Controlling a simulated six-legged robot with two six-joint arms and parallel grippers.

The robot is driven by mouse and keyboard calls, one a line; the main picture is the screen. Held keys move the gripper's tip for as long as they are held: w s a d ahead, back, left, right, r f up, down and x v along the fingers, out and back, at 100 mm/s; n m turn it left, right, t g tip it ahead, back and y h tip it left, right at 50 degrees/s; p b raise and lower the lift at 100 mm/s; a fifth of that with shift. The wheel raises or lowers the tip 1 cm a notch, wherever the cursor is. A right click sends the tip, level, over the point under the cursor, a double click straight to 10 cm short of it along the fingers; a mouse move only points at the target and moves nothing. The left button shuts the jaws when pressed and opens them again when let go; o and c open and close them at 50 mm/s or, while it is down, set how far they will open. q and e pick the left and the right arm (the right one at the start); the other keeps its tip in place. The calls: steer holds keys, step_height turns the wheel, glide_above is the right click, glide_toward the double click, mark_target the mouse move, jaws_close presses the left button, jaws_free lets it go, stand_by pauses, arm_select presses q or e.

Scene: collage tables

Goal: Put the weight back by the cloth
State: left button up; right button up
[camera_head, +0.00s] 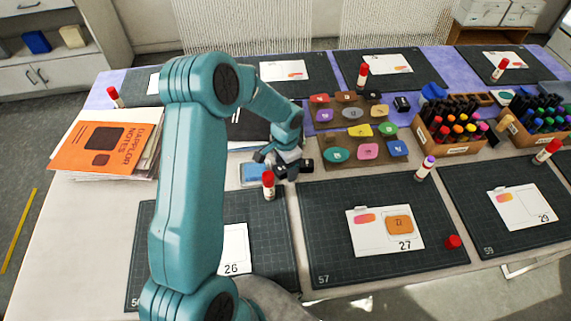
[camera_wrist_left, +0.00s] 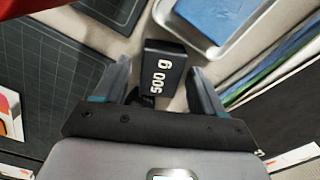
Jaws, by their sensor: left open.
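The weight is a black block marked "500 g" (camera_wrist_left: 163,66) in the left wrist view. It lies between the spread fingers of my left gripper (camera_wrist_left: 160,80), with gaps visible at its sides. The blue cloth (camera_wrist_left: 215,18) lies in a pale tray (camera_wrist_left: 238,42) just beside the weight. In the head view the cloth (camera_head: 254,173) shows left of my left gripper (camera_head: 281,172), which is low over the table. The gripper hides most of the weight there. My right gripper is out of view.
A red-capped glue stick (camera_head: 268,186) stands close in front of the gripper. A palette of coloured pieces (camera_head: 335,171) lies to the right. Dark cutting mats (camera_head: 330,255) lie in front. A paper stack with an orange cover (camera_head: 80,150) is at the left.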

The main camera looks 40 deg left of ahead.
arm_select(q)
step_height(320, 180, up, 12)
steer(key=shift+r+b, duration=0.15)
steer(key=shift+b, duration=0.15)
stand_by(0.5)
